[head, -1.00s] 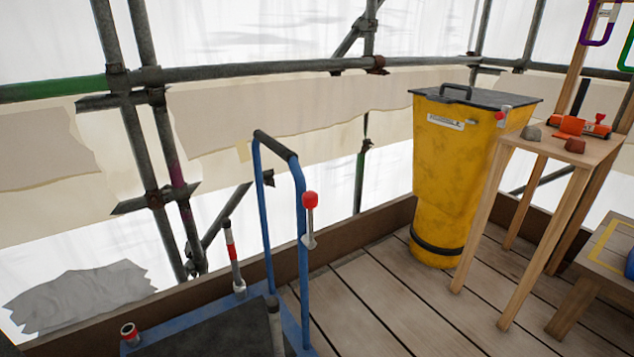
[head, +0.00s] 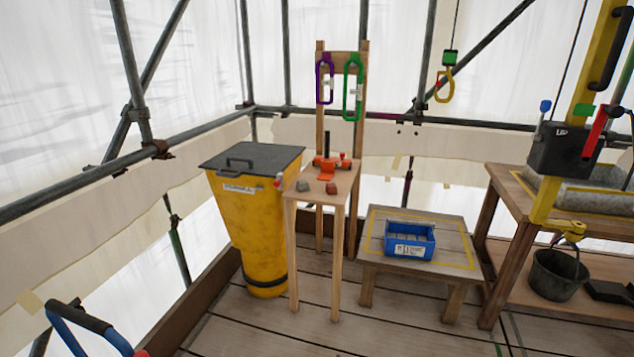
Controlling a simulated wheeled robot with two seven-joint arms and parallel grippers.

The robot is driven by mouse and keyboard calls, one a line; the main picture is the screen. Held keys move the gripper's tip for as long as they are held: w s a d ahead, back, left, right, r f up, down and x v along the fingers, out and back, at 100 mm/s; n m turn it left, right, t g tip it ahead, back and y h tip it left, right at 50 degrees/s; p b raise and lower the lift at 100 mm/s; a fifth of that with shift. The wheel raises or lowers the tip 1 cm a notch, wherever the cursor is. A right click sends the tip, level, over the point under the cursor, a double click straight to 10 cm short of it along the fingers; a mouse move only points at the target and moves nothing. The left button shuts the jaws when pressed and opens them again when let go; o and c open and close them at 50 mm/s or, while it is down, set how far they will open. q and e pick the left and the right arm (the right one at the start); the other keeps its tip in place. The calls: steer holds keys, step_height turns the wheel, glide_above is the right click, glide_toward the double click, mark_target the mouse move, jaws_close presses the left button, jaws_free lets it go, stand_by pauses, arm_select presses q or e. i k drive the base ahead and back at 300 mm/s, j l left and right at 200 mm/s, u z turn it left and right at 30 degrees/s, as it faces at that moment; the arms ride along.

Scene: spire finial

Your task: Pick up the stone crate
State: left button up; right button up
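A small blue crate (head: 409,243) sits on a low wooden table (head: 385,272), right of the middle of the head view. It has a white label on its front and grey blocks inside, which look like stone. It stands within a yellow outline marked on the tabletop. Nothing touches the crate from above. Neither of my grippers shows in the head view.
A tall yellow bin (head: 250,225) and a narrow wooden stand (head: 327,180) with small tools are left of the low table. A workbench (head: 505,190) with a black bucket (head: 558,273) beneath is right. A blue trolley handle (head: 80,325) is lower left. Plank floor is open in front.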

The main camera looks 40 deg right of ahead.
mark_target(409, 235)
steer(key=z, duration=1.85)
